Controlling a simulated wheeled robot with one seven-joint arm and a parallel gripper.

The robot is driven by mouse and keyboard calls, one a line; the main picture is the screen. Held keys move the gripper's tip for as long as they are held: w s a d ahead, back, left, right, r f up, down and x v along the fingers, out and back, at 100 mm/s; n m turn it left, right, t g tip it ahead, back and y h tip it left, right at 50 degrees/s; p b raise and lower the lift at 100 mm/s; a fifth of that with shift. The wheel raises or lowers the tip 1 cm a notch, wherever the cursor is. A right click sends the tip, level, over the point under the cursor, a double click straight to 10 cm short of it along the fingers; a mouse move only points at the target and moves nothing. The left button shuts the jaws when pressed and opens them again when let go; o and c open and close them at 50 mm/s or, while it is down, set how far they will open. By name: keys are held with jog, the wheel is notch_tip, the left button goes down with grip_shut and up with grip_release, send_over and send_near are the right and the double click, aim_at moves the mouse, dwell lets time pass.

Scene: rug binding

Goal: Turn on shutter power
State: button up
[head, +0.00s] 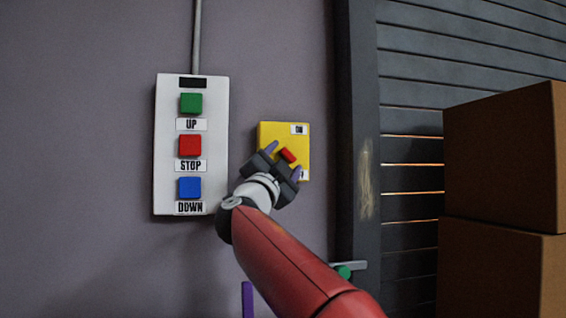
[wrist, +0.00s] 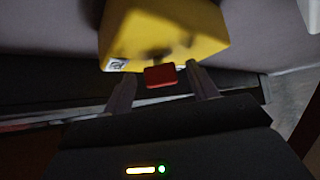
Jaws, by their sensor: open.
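A yellow switch box (head: 270,134) is fixed to the wall, with a label reading ON at its top right and another label partly hidden at its lower right. A red switch handle (head: 288,155) sits tilted on its face. In the wrist view the yellow box (wrist: 165,35) fills the top and the red handle (wrist: 160,76) shows below it. My gripper (head: 284,160) is at the box. Its fingers are open, one on each side of the red handle, with gaps visible in the wrist view (wrist: 162,84). It covers the box's lower left.
A white control panel (head: 165,150) with green UP, red STOP and blue DOWN buttons is left of the box. A dark shutter post (head: 357,110) and slatted shutter (head: 450,55) stand right. Stacked cardboard boxes (head: 505,160) are at far right. Bare wall (head: 80,130) lies left.

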jog(key=shift+f, duration=0.1)
jog(key=b+v, duration=0.2)
jog(key=v, duration=0.5)
jog(key=shift+s+b, duration=0.35)
jog(key=shift+b, duration=0.05)
jog(key=shift+a+f, duration=0.1)
